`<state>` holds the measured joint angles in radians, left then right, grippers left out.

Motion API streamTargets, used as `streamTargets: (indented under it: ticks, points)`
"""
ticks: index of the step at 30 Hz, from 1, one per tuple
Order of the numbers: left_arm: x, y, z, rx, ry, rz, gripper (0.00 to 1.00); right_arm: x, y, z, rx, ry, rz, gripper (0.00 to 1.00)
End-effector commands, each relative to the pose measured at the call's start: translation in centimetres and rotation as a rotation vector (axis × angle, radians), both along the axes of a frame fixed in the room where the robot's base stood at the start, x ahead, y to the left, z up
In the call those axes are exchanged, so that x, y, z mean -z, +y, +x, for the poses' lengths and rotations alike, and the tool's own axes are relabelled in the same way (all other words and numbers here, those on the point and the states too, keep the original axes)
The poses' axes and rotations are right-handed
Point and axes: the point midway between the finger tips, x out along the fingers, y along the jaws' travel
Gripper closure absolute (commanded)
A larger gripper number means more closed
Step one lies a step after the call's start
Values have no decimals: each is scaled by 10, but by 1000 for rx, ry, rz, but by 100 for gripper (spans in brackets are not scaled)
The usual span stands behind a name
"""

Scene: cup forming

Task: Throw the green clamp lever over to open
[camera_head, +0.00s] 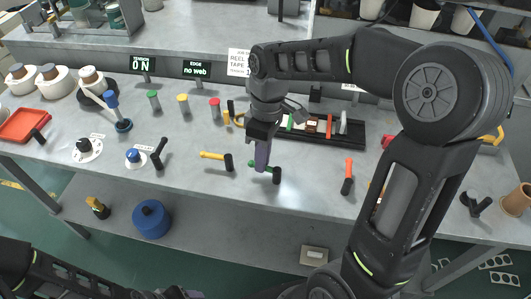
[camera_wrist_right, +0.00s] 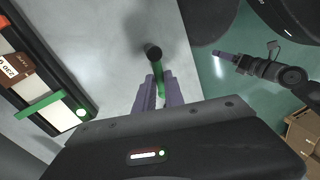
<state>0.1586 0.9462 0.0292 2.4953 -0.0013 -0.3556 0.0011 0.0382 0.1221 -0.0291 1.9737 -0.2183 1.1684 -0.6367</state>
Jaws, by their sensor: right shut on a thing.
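The green clamp lever (camera_head: 254,163) is on the bench top near its front edge, with a black knob (camera_head: 277,175) at its end. My right gripper (camera_head: 262,158) comes down over it from above. In the right wrist view the green lever (camera_wrist_right: 158,76) runs between the two purple fingers of my right gripper (camera_wrist_right: 159,88), which are shut on it. The black knob (camera_wrist_right: 153,52) sticks out beyond the fingertips. The lever's pivot end is hidden by the gripper. My left gripper (camera_wrist_right: 226,56) shows small and side-on in the right wrist view; its opening cannot be told.
A yellow lever (camera_head: 212,155) lies to the left and an orange-red lever (camera_head: 348,170) to the right, both with black knobs. A black rack (camera_head: 352,137) with coloured pieces stands behind. Bench top between levers is clear.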

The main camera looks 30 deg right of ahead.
Motion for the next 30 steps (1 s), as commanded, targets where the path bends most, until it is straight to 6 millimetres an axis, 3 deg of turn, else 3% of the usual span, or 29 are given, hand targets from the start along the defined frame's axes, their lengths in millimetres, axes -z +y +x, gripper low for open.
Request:
streamTargets:
  ticks: [10, 25, 26, 30]
  points:
    - [-3, 0, 0, 0, 0, 0, 37, -1, 5, -3, -161, -2, -1, 100]
    - [-3, 0, 0, 0, 0, 0, 37, -1, 6, -4, -184, -2, -1, 100]
    - [-3, 0, 0, 0, 0, 0, 37, -1, 6, -4, -184, -2, -1, 84]
    - [-3, 0, 0, 0, 0, 0, 37, 0, 6, -4, -182, -2, -1, 73]
